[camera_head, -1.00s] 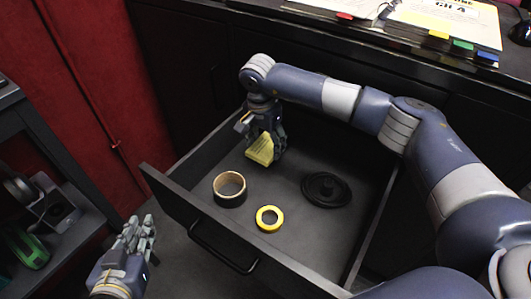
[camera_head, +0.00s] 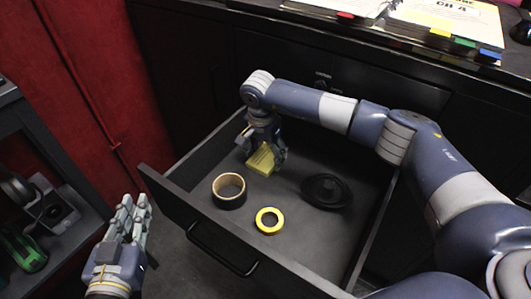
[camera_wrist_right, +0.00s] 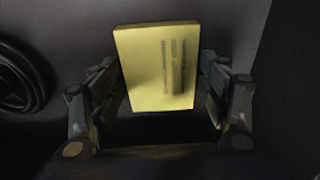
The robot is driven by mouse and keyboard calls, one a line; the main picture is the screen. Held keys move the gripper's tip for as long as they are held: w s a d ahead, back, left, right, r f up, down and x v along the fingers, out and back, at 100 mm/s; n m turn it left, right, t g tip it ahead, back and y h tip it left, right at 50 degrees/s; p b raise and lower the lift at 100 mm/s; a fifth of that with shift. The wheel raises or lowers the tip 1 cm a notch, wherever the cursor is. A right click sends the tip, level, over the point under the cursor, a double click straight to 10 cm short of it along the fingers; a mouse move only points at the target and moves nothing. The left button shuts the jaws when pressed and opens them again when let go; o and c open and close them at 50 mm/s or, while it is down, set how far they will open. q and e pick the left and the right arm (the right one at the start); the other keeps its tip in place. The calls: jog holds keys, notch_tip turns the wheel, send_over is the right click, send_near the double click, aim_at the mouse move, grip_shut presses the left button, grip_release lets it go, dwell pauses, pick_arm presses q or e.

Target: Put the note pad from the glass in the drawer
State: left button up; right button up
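The yellow note pad (camera_head: 262,160) is inside the open drawer (camera_head: 290,235), near its back left part. My right gripper (camera_head: 263,150) reaches down into the drawer from the back and is shut on the pad. In the right wrist view the pad (camera_wrist_right: 155,68) sits between the two fingers (camera_wrist_right: 158,85), with a finger at each side edge. I cannot tell whether the pad touches the drawer floor. My left gripper (camera_head: 130,213) is outside the drawer at the left, empty, with its fingers pointing up. No glass shows.
In the drawer are a dark-sided tape roll (camera_head: 229,191), a yellow tape ring (camera_head: 269,221) and a black round item (camera_head: 326,190). Papers (camera_head: 445,25) lie on the cabinet top behind. A dark shelf (camera_head: 45,190) stands at the left. The drawer's front right floor is clear.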

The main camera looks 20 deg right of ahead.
aim_at(264, 158)
dwell(0.4)
jog(key=r, duration=0.2)
jog(key=r+p, duration=0.1)
jog(key=r, duration=0.2)
jog(key=shift+s+a+r+p, duration=0.1)
jog(key=shift+a+r+p, duration=0.1)
jog(key=shift+r+p, duration=0.1)
pick_arm(q)
jog(key=s+a+f+g+y+p, duration=0.1)
jog(key=s+a+f+g+y, duration=0.1)
jog(key=s+a+f+g, duration=0.2)
jog(key=s+f+g, duration=0.3)
jog(key=s+f, duration=0.2)
jog(key=f, duration=0.2)
jog(key=shift+f+g, duration=0.25)
jog(key=shift+g, duration=0.15)
pick_arm(e)
notch_tip(264, 158, up, 7)
jog(key=shift+s+a+f, duration=0.2)
jog(key=shift+s+a, duration=0.15)
pick_arm(q)
jog(key=shift+d, duration=0.1)
